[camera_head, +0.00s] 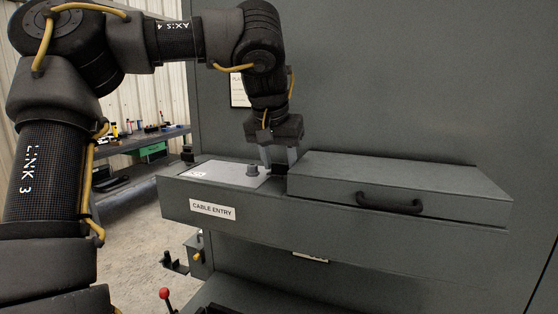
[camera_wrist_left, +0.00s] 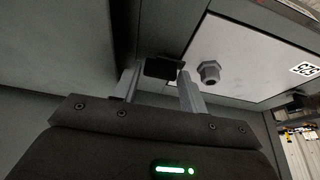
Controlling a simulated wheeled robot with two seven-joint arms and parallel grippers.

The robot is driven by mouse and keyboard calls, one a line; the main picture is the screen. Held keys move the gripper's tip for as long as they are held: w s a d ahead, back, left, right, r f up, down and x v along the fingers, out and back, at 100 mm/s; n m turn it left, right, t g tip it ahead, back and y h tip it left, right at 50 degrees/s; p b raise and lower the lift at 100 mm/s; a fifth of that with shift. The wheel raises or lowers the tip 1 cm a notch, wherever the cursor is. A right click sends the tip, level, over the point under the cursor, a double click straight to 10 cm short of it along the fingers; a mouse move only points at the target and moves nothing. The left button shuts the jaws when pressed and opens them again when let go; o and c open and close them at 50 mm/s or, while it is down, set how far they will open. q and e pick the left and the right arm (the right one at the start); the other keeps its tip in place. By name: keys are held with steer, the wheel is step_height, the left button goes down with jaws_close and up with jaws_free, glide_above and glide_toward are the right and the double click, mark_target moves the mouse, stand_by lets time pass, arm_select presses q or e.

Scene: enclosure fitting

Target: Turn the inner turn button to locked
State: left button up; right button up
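A small dark block, which looks like the turn button (camera_wrist_left: 163,68), sits at the edge of the light plate, in the gap beside the lidded box. In the head view it is a dark spot (camera_head: 279,170) mostly covered by my gripper; its locked or unlocked position cannot be read. My left gripper (camera_head: 278,155) points down over this gap. In the left wrist view its two grey fingers (camera_wrist_left: 160,82) stand apart on either side of the block, with a narrow space at the left finger. My right gripper is not in view.
A grey gland (camera_head: 252,171) stands on the light plate (camera_head: 218,173), close beside my fingers. The box lid (camera_head: 400,178) with a black handle (camera_head: 389,203) is to the right. A tall grey cabinet wall (camera_head: 400,70) is behind. A workbench (camera_head: 150,138) stands far left.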

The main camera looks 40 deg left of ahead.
arm_select(q)
steer(key=shift+o, duration=1.4)
steer(key=shift+a, duration=0.1)
